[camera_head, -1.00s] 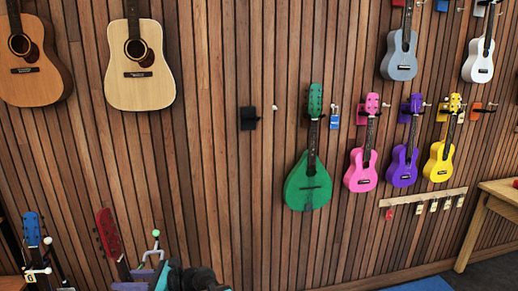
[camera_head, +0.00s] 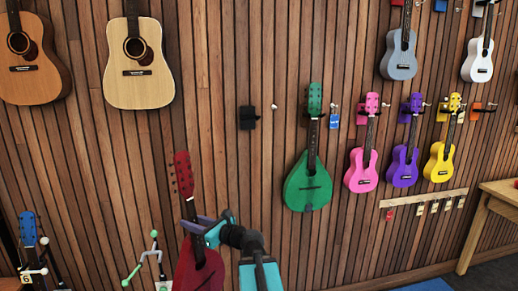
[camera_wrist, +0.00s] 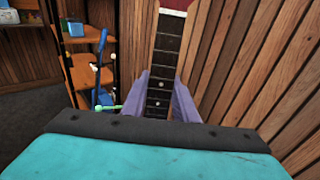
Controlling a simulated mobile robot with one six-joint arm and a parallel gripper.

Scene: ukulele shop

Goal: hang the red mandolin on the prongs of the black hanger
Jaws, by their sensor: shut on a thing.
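The red mandolin (camera_head: 182,175) is upright, tilted slightly, in the lower left-middle of the head view, with its body cut off by the bottom edge. My gripper (camera_head: 198,226) is shut on its neck, below the red headstock. In the wrist view the dark fretted neck (camera_wrist: 165,65) stands between the purple fingers (camera_wrist: 160,95), with a bit of red headstock at the top. The black hanger (camera_head: 248,118) is on the slatted wall, up and right of the mandolin, and holds nothing. Its prongs are too small to make out clearly.
A green mandolin (camera_head: 310,185) hangs right of the black hanger, then pink (camera_head: 361,168), purple (camera_head: 402,166) and yellow (camera_head: 440,160) ukuleles. An acoustic guitar (camera_head: 140,85) hangs upper left. A green-tipped stand (camera_head: 150,262) and a blue-headed instrument (camera_head: 28,230) are lower left.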

